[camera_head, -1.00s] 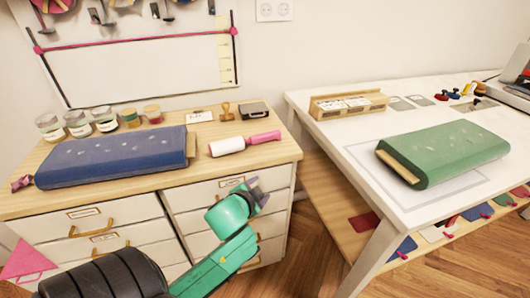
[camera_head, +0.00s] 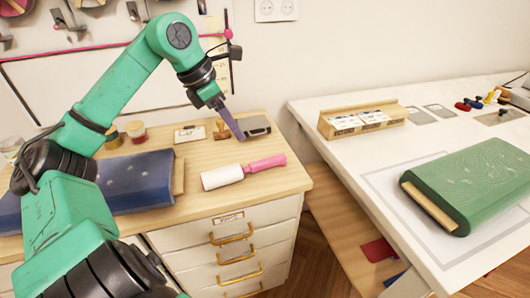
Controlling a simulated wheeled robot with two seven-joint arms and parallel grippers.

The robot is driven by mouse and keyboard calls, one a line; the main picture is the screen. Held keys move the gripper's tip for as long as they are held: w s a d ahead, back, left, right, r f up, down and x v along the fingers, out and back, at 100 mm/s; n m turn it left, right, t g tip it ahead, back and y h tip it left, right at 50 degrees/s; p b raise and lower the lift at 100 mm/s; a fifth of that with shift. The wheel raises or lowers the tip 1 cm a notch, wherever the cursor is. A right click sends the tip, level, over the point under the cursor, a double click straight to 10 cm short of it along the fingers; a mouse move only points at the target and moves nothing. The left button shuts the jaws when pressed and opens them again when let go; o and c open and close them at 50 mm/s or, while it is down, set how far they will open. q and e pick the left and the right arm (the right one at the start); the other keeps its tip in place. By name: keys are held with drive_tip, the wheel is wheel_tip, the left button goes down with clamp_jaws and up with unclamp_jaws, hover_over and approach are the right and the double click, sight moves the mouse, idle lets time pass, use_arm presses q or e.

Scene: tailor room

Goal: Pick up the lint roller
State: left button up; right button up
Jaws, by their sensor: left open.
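The lint roller (camera_head: 243,171) lies on the wooden top of the drawer cabinet, near its front right. It has a white roll at the left and a pink handle at the right. My left arm reaches over the cabinet from the left. My left gripper (camera_head: 238,132) is open and points down, above and behind the lint roller, apart from it. Its fingers show nearly edge-on as one purple strip, and nothing is seen between them. My right gripper is not in view.
A dark stapler-like box (camera_head: 255,125), a wooden stamp (camera_head: 222,129) and a small card (camera_head: 190,133) stand behind the roller. A blue fabric bolt (camera_head: 135,180) lies to the left, partly behind my arm. A white table (camera_head: 385,190) with a green bolt (camera_head: 470,185) stands right.

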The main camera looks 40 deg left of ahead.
use_arm(q)
drive_tip(key=p, duration=0.2)
approach(254, 163)
drive_tip(key=shift+w+d+f, duration=0.2)
drive_tip(key=shift+w+f, duration=0.1)
drive_tip(key=shift+f, duration=0.2)
drive_tip(key=shift+w+d+f, duration=0.2)
drive_tip(key=shift+w+f, duration=0.15)
drive_tip(key=shift+f, duration=0.1)
drive_tip(key=x, duration=0.1)
drive_tip(key=p+x, duration=0.1)
drive_tip(key=x, duration=0.3)
drive_tip(key=shift+s+f+p, duration=0.2)
drive_tip(key=shift+f+p, duration=0.1)
drive_tip(key=shift+p, duration=0.1)
drive_tip(key=shift+w+f+b, duration=0.2)
drive_tip(key=shift+f+b, duration=0.4)
drive_tip(key=shift+f, duration=0.15)
drive_tip(key=shift+w+f, duration=0.1)
drive_tip(key=shift+f, duration=0.15)
drive_tip(key=shift+w+d, duration=0.1)
drive_tip(key=shift+w, duration=0.05)
drive_tip(key=c, duration=1)
clamp_jaws()
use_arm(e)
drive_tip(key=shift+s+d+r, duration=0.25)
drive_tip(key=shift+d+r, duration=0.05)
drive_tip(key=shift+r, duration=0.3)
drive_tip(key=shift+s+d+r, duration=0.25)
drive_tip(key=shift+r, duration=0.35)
